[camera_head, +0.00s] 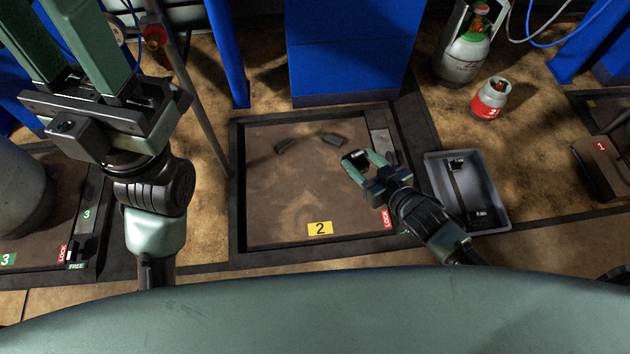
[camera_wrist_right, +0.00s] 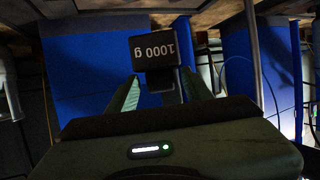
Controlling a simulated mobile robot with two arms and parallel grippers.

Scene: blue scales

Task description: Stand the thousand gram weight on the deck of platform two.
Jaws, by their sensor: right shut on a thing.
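My right gripper (camera_head: 368,165) is shut on the dark block-shaped weight (camera_head: 354,159), over the right part of the deck of platform two (camera_head: 285,195). The deck is brown, dark-framed and marked with a yellow 2 label. In the right wrist view the weight (camera_wrist_right: 153,50) shows an upside-down "1000 g" on its face, held between the green fingers. Whether its underside touches the deck cannot be told. My left gripper (camera_head: 72,45) is at the upper left, fingers wide apart with nothing visible between them; their tips leave the frame.
A blue column (camera_head: 350,55) rises behind. Gas cylinders (camera_head: 489,100) stand at the back right.

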